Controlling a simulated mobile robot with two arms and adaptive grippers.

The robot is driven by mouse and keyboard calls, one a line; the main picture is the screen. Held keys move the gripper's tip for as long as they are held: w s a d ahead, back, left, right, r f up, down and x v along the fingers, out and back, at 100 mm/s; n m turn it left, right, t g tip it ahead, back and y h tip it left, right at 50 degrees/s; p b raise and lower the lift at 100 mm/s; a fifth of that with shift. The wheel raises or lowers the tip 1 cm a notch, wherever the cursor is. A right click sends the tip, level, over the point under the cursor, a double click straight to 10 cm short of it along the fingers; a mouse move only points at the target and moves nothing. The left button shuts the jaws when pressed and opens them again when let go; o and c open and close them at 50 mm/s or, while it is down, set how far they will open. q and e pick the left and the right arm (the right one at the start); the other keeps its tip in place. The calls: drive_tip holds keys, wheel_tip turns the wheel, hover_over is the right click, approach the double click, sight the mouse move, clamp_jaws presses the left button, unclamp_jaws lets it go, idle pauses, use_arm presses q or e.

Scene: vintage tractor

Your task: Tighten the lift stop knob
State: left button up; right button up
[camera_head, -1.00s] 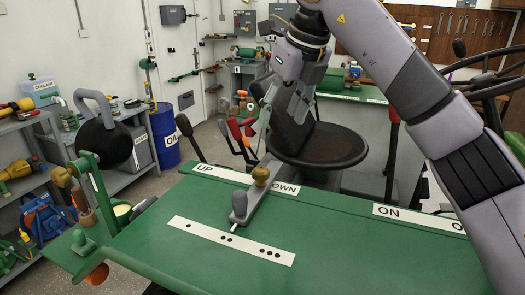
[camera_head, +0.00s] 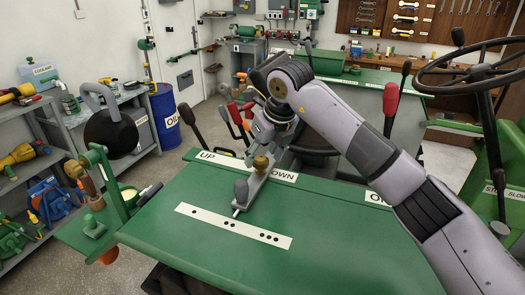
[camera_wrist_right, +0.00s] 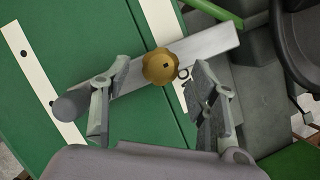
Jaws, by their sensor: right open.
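The lift stop knob is a small gold, lobed knob (camera_head: 261,163) on a grey lever (camera_head: 252,187) between the UP and DOWN labels of the green panel (camera_head: 190,245). In the right wrist view the knob (camera_wrist_right: 161,66) shows from above on the grey bar (camera_wrist_right: 205,43). My right gripper (camera_head: 263,150) is just above and behind the knob in the head view. In the wrist view its two fingers (camera_wrist_right: 160,88) are spread apart, one on each side of the knob's line, and hold nothing. Whether a finger touches the bar cannot be told. My left gripper is not in view.
A white strip with black dots (camera_head: 235,226) lies on the panel before the lever. A black seat (camera_head: 315,140) is behind the gripper. The front of the panel is clear.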

drive_tip(key=shift+w+a+f, duration=0.15)
drive_tip(key=shift+w+f, duration=0.05)
drive_tip(key=shift+f, duration=0.45)
drive_tip(key=shift+c, duration=0.5)
drive_tip(key=c, duration=1.1)
